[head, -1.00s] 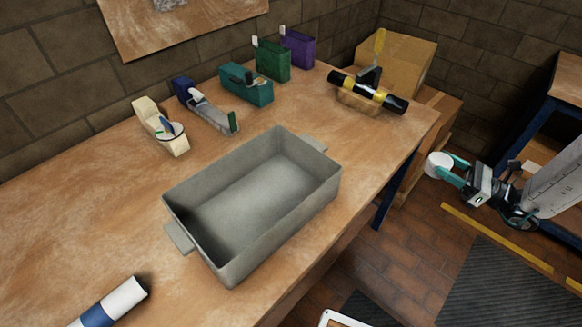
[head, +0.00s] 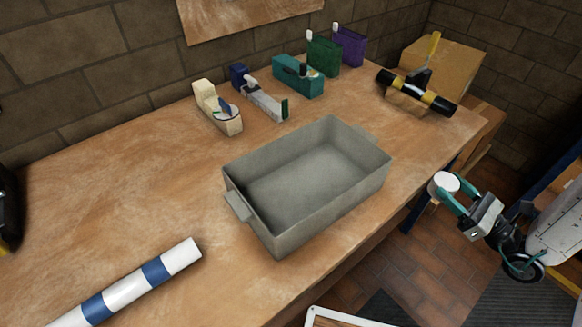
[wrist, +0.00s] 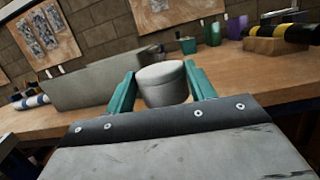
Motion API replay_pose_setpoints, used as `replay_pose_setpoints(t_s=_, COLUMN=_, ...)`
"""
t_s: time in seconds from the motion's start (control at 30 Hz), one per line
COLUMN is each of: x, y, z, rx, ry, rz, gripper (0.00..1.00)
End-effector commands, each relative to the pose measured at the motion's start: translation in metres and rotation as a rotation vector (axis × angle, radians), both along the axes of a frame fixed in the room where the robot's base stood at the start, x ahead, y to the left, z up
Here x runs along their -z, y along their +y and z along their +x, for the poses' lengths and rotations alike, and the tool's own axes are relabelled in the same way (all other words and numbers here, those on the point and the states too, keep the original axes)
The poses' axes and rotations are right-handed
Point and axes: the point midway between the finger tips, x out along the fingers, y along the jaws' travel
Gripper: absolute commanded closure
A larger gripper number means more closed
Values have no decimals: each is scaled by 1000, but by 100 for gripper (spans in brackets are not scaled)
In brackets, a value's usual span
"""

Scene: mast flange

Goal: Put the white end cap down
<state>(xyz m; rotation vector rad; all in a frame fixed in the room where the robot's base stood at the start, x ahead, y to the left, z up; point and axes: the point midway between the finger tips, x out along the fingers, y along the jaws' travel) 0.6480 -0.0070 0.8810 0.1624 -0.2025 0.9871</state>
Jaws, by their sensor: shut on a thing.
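The white end cap (head: 445,184) is a short white cylinder, held between the teal fingers of my gripper (head: 456,190). In the wrist view the cap (wrist: 163,84) sits between the two fingertips of my gripper (wrist: 162,88), with a finger on each side. In the head view my gripper is at the right, off the front edge of the wooden workbench (head: 130,190), with the floor showing behind it. The cap is apart from the bench.
A grey open bin (head: 255,222) stands mid-bench. A blue-and-white striped tube (head: 125,291) lies at front left. Planes, a clamp and coloured boxes line the back. A black-and-yellow tube (head: 418,92) rests on a stand at back right.

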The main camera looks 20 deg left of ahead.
Motion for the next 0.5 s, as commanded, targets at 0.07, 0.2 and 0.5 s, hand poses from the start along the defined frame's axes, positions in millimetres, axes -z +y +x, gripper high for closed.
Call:
replay_pose_setpoints(t_s=0.07, x=-1, y=2, z=-5, rx=8, ry=-1, rz=-1, gripper=71)
replay_pose_setpoints(t_s=0.2, x=-1, y=4, z=-7, rx=20, ry=-6, rz=-5, gripper=71)
replay_pose_setpoints(t_s=0.5, x=2, y=5, z=30, rx=16, ry=-10, rz=-7, gripper=71)
